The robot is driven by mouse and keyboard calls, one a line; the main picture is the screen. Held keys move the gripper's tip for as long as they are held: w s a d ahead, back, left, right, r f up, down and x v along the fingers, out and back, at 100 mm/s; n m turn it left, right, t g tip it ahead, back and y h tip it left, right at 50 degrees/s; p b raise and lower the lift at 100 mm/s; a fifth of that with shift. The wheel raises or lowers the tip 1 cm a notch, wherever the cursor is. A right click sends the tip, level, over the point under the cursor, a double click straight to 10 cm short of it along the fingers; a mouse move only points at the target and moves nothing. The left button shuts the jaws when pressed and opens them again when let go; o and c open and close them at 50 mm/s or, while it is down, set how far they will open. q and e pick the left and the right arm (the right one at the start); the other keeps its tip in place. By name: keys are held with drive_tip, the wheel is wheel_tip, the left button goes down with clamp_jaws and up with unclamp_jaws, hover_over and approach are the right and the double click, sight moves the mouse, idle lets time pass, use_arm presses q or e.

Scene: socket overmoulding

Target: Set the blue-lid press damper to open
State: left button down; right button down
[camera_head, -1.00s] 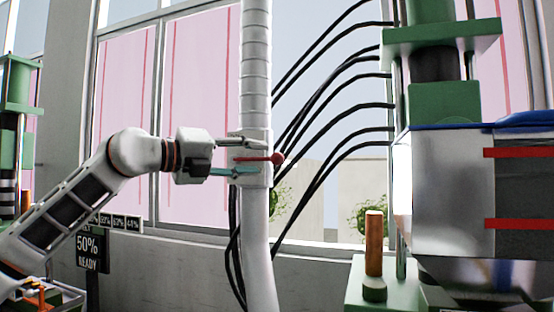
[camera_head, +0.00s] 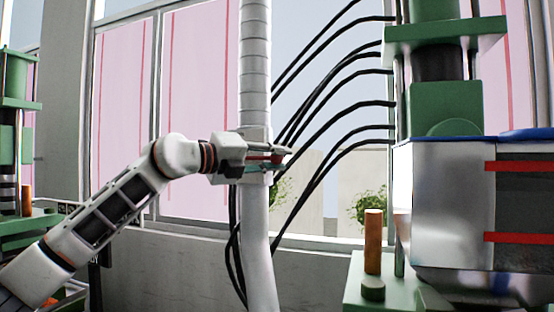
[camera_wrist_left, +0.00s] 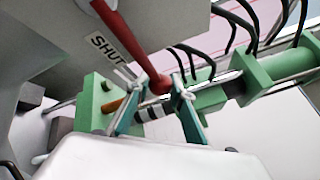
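The damper's red lever (camera_head: 262,157) lies level across a white collar on the white vertical duct (camera_head: 256,85). In the left wrist view the lever (camera_wrist_left: 133,40) ends in a red ball (camera_wrist_left: 159,83), and a plate beside it reads "SHUT" (camera_wrist_left: 108,50). My left gripper (camera_head: 285,158) reaches across the collar from the left, one finger above the lever and one below. In the left wrist view the fingers (camera_wrist_left: 157,90) are apart with the ball between their tips; a gap seems to remain. The blue-lid press (camera_head: 450,190) stands at right. My right gripper is out of view.
Several black hoses (camera_head: 335,60) curve from behind the duct to the green press frame (camera_head: 445,100). An orange post (camera_head: 373,240) stands on a green base at lower right. Another green press (camera_head: 18,80) is at far left. Windows and a grey wall lie behind.

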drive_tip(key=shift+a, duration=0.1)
